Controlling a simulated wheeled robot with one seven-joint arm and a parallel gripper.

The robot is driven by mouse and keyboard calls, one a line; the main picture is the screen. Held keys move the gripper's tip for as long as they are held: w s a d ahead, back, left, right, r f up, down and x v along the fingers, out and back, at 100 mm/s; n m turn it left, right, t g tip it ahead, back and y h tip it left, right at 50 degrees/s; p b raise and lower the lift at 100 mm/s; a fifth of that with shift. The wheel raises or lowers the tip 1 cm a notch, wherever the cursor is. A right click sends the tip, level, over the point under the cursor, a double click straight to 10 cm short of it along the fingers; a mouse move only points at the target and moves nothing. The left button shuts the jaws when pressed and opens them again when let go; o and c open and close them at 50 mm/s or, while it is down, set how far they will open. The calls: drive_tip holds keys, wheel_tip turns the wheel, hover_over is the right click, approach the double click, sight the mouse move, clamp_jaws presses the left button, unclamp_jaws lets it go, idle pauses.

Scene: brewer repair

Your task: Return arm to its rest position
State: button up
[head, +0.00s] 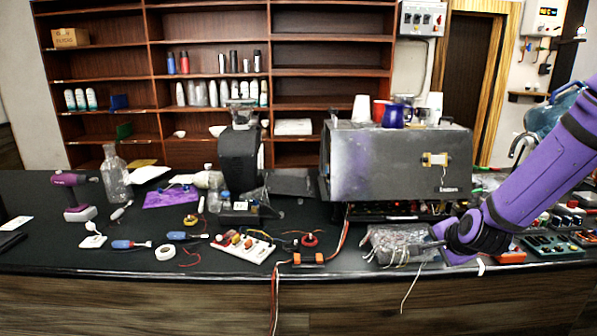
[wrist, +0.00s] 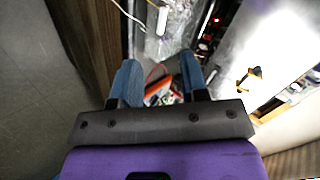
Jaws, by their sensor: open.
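My purple arm reaches in from the right in the head view. My gripper (head: 425,247) is low over the counter, in front of the brewer's right part. In the wrist view my gripper (wrist: 160,80) has its two blue fingers apart, with nothing held between them. The brewer (head: 385,165) is a wide grey box on the black counter (head: 150,245). A clear plastic bag (head: 395,240) lies in front of it, close to my gripper. Whether the fingers touch the bag cannot be told.
A purple drill (head: 74,195), a clear bottle (head: 115,175) and a black grinder (head: 240,160) stand to the left. Circuit boards (head: 553,246) lie at the right. Cups and a blue mug (head: 393,115) stand on the brewer.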

drive_tip(key=s+a+r+n+g, duration=0.2)
drive_tip(key=s+r+n, duration=0.5)
drive_tip(key=s+r, duration=0.4)
drive_tip(key=s+a+r+n+g, duration=0.2)
drive_tip(key=s+r+n, duration=0.4)
drive_tip(key=s+r, duration=0.6)
drive_tip(key=s, duration=0.6)
drive_tip(key=shift+s+a+n, duration=0.25)
drive_tip(key=shift+a+n, duration=0.1)
drive_tip(key=shift+n, duration=0.05)
